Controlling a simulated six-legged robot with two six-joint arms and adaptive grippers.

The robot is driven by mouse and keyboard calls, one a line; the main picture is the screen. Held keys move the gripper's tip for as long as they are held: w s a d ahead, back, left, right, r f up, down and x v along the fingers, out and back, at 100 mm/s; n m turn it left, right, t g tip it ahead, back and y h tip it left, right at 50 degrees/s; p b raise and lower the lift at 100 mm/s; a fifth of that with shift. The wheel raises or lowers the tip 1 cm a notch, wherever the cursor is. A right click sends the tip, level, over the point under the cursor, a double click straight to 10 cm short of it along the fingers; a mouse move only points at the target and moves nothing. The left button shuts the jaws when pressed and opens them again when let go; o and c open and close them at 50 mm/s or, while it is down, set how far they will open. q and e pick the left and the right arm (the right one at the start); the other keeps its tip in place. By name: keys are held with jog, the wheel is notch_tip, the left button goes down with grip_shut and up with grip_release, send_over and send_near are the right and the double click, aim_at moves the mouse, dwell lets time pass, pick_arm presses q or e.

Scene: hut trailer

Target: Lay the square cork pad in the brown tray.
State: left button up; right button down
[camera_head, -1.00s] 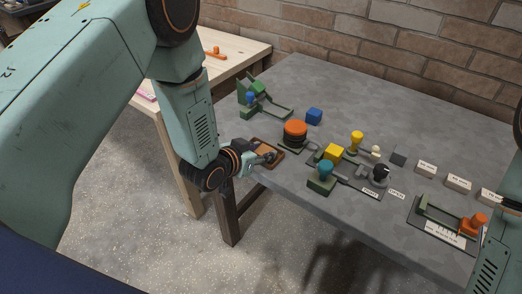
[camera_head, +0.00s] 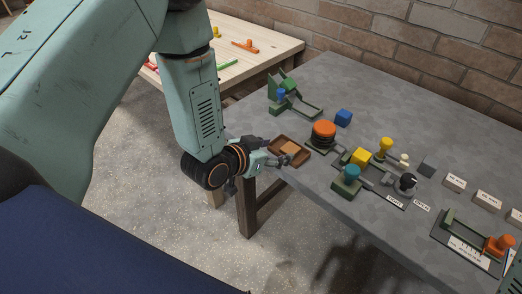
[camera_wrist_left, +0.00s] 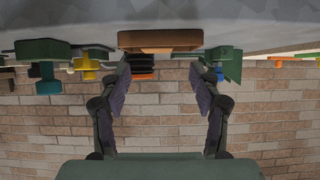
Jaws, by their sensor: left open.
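The brown tray (camera_head: 304,156) sits at the near left edge of the grey table. In the left wrist view, the table appears at the top and the tray's side (camera_wrist_left: 160,40) shows ahead of the spread, empty fingers (camera_wrist_left: 162,78). My right gripper is out of view.
A green stand (camera_head: 287,90) is behind. A pale wooden table (camera_head: 255,62) is at the back left. The floor left of the table edge is clear.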

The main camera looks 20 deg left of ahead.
pick_arm(q)
jog(key=v, duration=0.6)
jog(key=shift+p, duration=0.4)
jog(key=shift+s, duration=0.15)
jog(key=s+a+f+n+g+y, duration=0.1)
jog(key=s+f+g, duration=0.4)
jog(key=s, duration=0.9)
jog(key=s+a+f+n+g+y, duration=0.2)
jog(key=s+f+g, duration=0.4)
jog(key=s+f, duration=0.5)
jog(key=s+n+y, duration=0.1)
jog(key=s, duration=0.2)
jog(key=shift+f, duration=0.25)
jog(key=shift+s+f, duration=0.1)
